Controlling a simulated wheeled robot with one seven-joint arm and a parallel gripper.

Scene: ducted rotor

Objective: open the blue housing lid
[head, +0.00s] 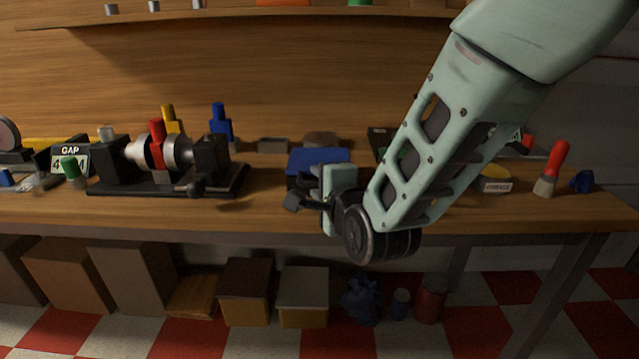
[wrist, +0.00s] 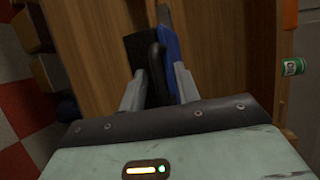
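The blue housing lid (head: 320,157) is on the bench near the middle of the head view, partly hidden behind my gripper (head: 303,190). In the wrist view the blue lid (wrist: 170,55) shows as a narrow upright strip beside a dark block-like part (wrist: 138,52). A black rounded bar (wrist: 157,72), handle-like, stands between the two grey fingers of my gripper (wrist: 157,84). The fingers are apart, one on each side of the bar and the blue edge. I cannot tell whether either finger touches them.
A black fixture with a shaft and red clamp (head: 157,145) stands to the left. A blue peg (head: 219,122) and a small grey block (head: 273,145) are behind. A red-handled tool (head: 552,166) is at the right. Boxes (head: 303,295) stand under the bench (head: 245,222).

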